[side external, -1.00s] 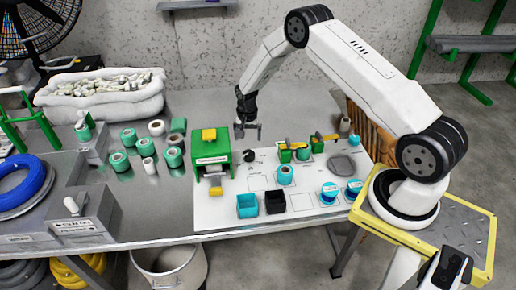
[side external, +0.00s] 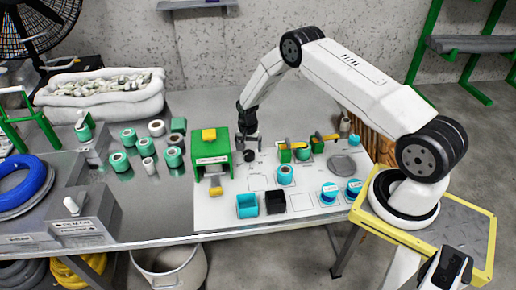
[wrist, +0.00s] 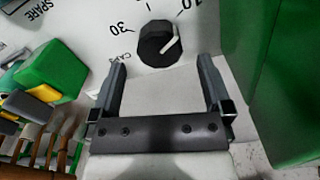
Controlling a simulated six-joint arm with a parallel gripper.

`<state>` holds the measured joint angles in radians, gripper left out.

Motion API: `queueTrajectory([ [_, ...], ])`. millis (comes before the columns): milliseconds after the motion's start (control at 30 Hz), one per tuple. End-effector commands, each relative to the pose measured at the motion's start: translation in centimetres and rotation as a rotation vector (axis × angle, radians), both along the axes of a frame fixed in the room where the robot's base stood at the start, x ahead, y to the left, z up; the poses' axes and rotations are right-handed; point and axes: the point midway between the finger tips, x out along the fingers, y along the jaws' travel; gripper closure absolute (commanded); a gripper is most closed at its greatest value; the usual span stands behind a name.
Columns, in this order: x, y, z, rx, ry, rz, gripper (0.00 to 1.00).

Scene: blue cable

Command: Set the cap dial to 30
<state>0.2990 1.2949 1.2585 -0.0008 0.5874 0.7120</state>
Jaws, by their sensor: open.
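The cap dial (wrist: 158,45) is a round black knob with a white pointer line, on a white panel marked CAPS. In the wrist view its pointer is angled to the upper right, on the side of the 10 mark (wrist: 207,4); the 30 mark (wrist: 120,30) is on the left. My gripper (wrist: 162,66) is open and empty, its two fingers spread wider than the knob and just short of it in the picture. In the side view my gripper (side external: 247,145) is just above the dial (side external: 249,156); contact cannot be told.
A green machine (side external: 212,156) stands close on the left of my gripper. Green and yellow fixtures (side external: 292,150) stand to the right. A cyan bin (side external: 247,206) and a black bin (side external: 275,202) sit at the board's front. Teal spools (side external: 119,161) stand on the table at left.

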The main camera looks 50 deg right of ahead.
Motion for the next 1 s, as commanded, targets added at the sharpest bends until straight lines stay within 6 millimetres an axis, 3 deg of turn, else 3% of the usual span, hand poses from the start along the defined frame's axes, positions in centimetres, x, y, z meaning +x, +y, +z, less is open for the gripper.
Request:
queueTrajectory([
  [300,0.0,0.0,-2.4,0.0,0.0,0.0,0.0],
  [667,0.0,0.0,-2.7,-0.001,-0.001,0.0,0.0],
  [700,0.0,0.0,-2.7,0.0,0.0,0.0,0.03],
  [1000,0.0,0.0,-2.7,0.0,0.0,0.0,0.94],
])
